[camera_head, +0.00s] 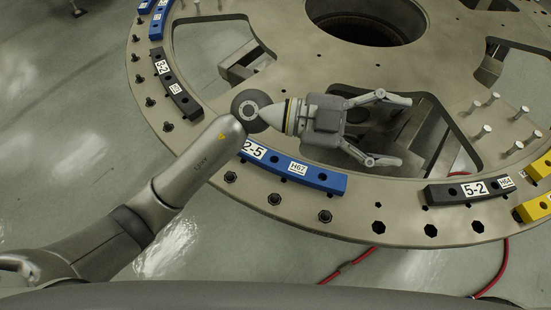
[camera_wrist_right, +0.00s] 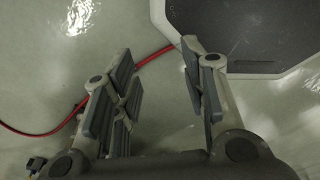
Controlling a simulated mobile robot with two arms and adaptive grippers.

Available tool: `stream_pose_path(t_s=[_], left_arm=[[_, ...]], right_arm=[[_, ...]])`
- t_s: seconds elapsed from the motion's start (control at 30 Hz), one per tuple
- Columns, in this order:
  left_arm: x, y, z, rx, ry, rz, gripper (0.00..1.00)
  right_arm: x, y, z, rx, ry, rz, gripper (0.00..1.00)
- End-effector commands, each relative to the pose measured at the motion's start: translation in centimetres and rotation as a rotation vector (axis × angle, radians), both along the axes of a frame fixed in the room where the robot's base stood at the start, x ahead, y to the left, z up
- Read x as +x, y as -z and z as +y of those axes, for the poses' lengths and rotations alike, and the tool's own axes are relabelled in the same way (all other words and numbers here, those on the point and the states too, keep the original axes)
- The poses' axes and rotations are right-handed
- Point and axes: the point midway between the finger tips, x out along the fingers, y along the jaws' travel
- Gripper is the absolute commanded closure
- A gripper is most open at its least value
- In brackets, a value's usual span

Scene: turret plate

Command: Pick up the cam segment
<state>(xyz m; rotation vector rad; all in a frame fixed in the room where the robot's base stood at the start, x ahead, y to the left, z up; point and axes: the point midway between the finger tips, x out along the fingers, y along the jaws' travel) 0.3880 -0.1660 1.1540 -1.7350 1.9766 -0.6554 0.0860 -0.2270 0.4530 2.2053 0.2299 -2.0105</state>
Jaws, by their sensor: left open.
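Curved cam segments lie along the rim of the turret plate (camera_head: 405,212) in the head view. A blue segment (camera_head: 325,180) marked 2-5 and H67 lies at the near rim, partly behind my left arm. A black segment (camera_head: 440,195) marked 5-2 lies farther right. Another black segment (camera_head: 182,98) lies at the left rim. My left gripper (camera_head: 403,130) is open and empty over the plate, pointing right, beyond the blue 2-5 segment and left of the black 5-2 one. My right gripper (camera_wrist_right: 158,62) shows only in the right wrist view, open and empty above the floor.
Yellow segments (camera_head: 537,207) sit at the right rim, and more blue ones at the upper left. Upright pins (camera_head: 487,129) stand on the plate at right. Empty bolt holes line the near rim. A red cable (camera_head: 492,283) lies on the floor.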

Motion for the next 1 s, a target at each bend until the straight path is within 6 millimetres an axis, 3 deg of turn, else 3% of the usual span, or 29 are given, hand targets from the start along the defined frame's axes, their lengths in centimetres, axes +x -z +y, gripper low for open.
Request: stream_pose_path(t_s=[0.07, 0.17, 0.3, 0.4, 0.6, 0.77, 1.0], left_arm=[[-0.3, 3.7, 0.1, 0.221, 0.07, -0.02, 0.29], [0.4, 8.6, 1.9, 0.526, 0.107, -0.02, 0.29], [3.3, 13.6, 7.0, 0.953, 0.045, 0.002, 0.29], [5.7, 15.3, 11.3, 1.208, -0.051, 0.026, 0.29], [8.8, 15.4, 17.2, 1.505, -0.235, 0.068, 0.29], [9.3, 16.3, 18.6, 1.572, -0.284, 0.085, 0.29], [9.4, 19.9, 18.6, 1.57, -0.284, 0.084, 0.29]], right_arm=[[0.0, 0.0, 0.0, 0.0, -0.001, -0.001, 0.6], [0.0, 0.0, -0.1, -0.001, -0.001, 0.0, 0.6], [0.1, 0.0, -0.4, -0.005, -0.003, -0.001, 0.6], [0.1, 0.0, -0.7, -0.008, -0.003, -0.001, 0.6], [0.1, 0.0, -1.0, -0.012, -0.002, -0.002, 0.6], [0.1, -0.4, -1.0, -0.012, -0.001, -0.002, 0.6], [0.1, -1.2, -1.0, -0.012, -0.001, -0.002, 0.6]])
